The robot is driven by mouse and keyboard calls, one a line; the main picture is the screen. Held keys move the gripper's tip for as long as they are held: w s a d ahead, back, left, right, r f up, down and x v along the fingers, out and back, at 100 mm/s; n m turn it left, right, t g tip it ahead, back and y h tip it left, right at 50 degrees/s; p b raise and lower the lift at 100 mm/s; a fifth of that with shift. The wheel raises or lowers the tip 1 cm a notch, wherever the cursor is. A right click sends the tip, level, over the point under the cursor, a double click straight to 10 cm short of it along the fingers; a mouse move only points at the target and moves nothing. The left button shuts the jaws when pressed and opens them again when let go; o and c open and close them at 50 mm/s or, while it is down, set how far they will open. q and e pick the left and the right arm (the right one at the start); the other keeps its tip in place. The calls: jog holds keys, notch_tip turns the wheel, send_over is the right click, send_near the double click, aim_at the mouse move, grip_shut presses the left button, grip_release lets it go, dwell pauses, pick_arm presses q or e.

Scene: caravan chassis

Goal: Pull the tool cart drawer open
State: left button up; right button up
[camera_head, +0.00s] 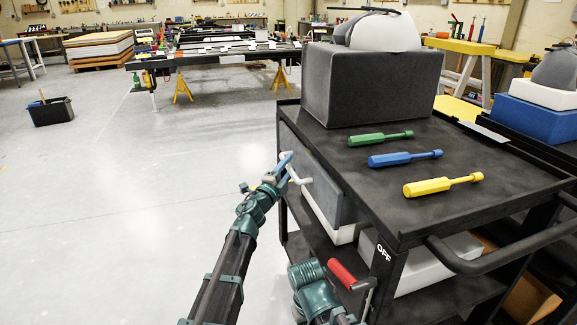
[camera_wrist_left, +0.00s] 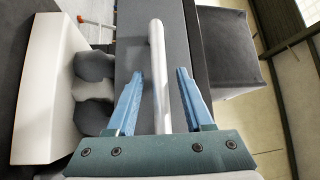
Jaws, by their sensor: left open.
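The dark tool cart (camera_head: 460,215) stands at the right in the head view. Its grey drawer front (camera_head: 325,190) is on the cart's left side and looks about flush with it. A white bar handle (camera_head: 298,172) sticks out from the drawer front; it also runs up the middle of the left wrist view (camera_wrist_left: 160,75). My left gripper (camera_head: 285,164) is at the handle. Its two blue fingers (camera_wrist_left: 157,92) are open, one on each side of the bar, with gaps showing. My right gripper (camera_head: 348,274), with a red finger, is low beside the cart; its opening is unclear.
Green (camera_head: 380,139), blue (camera_head: 404,158) and yellow (camera_head: 443,185) screwdrivers lie on the cart top by a dark grey box (camera_head: 370,85). White items (camera_head: 325,214) sit on the shelf below the drawer. The floor (camera_head: 170,180) left of the cart is clear.

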pick_arm(q)
jog(key=shift+w+d, duration=0.1)
jog(key=shift+w, duration=0.05)
grip_shut()
dwell(1.4)
